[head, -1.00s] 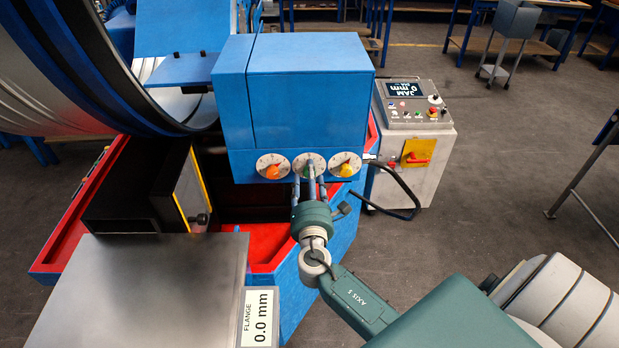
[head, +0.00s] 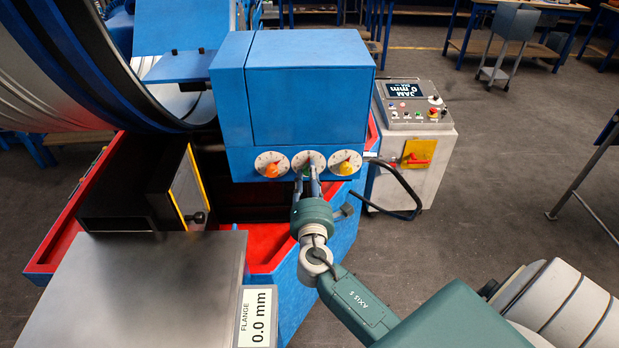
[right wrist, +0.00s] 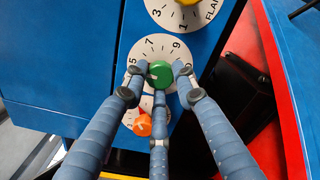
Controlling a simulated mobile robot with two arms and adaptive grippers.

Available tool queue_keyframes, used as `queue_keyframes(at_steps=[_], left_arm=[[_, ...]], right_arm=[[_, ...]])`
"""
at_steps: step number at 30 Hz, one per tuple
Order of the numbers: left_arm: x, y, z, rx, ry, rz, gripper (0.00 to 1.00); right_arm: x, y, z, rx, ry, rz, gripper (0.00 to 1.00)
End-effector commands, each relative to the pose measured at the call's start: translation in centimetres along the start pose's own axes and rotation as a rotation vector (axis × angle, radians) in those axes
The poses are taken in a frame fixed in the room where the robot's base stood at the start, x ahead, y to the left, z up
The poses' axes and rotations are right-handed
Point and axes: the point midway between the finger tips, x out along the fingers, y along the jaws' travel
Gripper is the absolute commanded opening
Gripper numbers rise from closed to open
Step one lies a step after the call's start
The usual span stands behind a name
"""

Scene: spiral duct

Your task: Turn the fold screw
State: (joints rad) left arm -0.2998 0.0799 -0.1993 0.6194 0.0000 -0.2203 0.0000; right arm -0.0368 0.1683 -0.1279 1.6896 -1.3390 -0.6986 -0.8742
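The machine's front carries a row of dials. The middle dial (head: 309,160) has a green knob (right wrist: 160,74); in the right wrist view its white scale plate (right wrist: 163,48) carries numbers. My right gripper (right wrist: 160,76) reaches this dial, with three blue fingers spread around the green knob. Their tips lie close against its sides; whether they press on it is unclear. In the head view the right gripper (head: 309,177) partly hides the green knob. No label naming the fold screw is readable. My left gripper is not in view.
An orange-knob dial (head: 271,165) and a yellow-knob dial (head: 345,163) flank the middle one closely. A control box (head: 415,145) with a display reading 0 mm stands to the right. A metal plate (head: 140,285) with a 0.0 mm flange display (head: 258,316) lies front left.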

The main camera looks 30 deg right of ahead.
Motion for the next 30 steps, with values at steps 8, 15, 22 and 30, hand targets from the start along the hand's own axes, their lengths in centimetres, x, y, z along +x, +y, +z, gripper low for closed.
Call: queue_keyframes(at_steps=[8,15,22,30], left_arm=[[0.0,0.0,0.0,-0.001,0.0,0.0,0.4],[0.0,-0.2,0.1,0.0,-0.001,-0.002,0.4],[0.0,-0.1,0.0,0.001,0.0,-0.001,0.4],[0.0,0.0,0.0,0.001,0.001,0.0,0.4]], right_arm=[[-0.1,-0.1,-0.2,-0.002,0.003,-0.001,0.46],[-1.1,-0.1,-0.2,-0.003,0.004,0.0,0.46],[-5.7,-0.2,-0.3,-0.001,0.007,-0.002,0.46],[-10.6,-0.1,-0.2,-0.001,0.006,-0.002,0.46]])
